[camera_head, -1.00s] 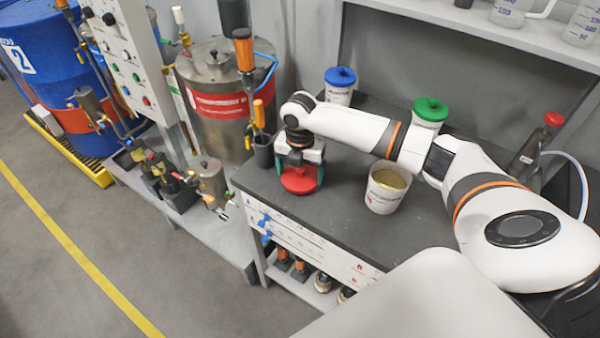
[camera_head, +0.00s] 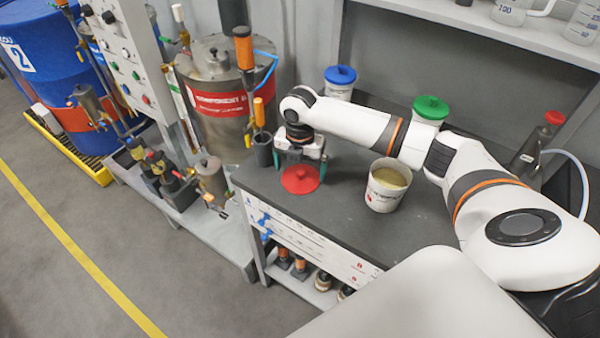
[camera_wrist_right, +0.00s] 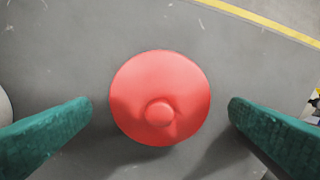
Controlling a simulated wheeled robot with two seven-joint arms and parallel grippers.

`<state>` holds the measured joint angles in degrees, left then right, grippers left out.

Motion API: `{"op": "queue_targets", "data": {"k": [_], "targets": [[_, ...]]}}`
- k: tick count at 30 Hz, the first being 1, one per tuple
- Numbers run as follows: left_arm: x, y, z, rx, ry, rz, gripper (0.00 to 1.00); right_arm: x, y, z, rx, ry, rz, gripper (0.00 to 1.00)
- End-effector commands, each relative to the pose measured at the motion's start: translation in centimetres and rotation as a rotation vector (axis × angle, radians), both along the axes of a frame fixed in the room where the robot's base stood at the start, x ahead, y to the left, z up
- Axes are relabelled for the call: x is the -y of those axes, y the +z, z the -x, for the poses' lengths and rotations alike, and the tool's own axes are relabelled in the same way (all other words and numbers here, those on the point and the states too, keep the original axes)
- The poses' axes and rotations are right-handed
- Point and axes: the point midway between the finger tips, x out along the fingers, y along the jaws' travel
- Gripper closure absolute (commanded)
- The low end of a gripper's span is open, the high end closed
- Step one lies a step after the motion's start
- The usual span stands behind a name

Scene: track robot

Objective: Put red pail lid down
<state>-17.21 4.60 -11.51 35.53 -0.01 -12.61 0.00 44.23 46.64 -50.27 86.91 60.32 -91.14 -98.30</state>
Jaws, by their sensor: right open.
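The red pail lid (camera_head: 300,181) lies flat on the dark bench top, knob up, near the bench's front left part. It also shows in the right wrist view (camera_wrist_right: 160,95), centred between the two green fingers. My right gripper (camera_head: 302,165) is open just above and behind the lid, with clear gaps between each finger and the lid in the wrist view (camera_wrist_right: 160,112). The pail without a lid (camera_head: 387,187) stands to the right of the lid, and its pale contents show. My left gripper is not in view.
Pails with a blue lid (camera_head: 340,76) and a green lid (camera_head: 431,107) stand at the back of the bench (camera_head: 345,205). A dark cup holding an orange-handled tool (camera_head: 262,150) stands at the bench's left edge. A flask with a red cap (camera_head: 540,140) is at the right.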

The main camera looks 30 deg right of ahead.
Motion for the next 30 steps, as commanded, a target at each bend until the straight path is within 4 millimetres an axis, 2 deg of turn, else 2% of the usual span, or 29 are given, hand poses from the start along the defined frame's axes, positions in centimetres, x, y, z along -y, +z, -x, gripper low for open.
{"op": "queue_targets", "data": {"k": [6, 12, 18, 30], "targets": [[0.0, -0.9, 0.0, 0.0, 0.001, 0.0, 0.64, 0.0, 4.8, -0.1, 0.005, 0.001, 0.001, 0.0], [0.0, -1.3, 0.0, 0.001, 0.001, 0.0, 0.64, 0.0, 8.2, -0.1, 0.002, 0.001, 0.0, 0.0], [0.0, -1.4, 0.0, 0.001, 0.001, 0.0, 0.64, 0.0, 9.6, 0.0, 0.0, -0.001, 0.0, 0.0], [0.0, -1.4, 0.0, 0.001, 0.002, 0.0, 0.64, 0.0, 9.6, 0.0, 0.0, 0.0, 0.0, 0.0]]}}
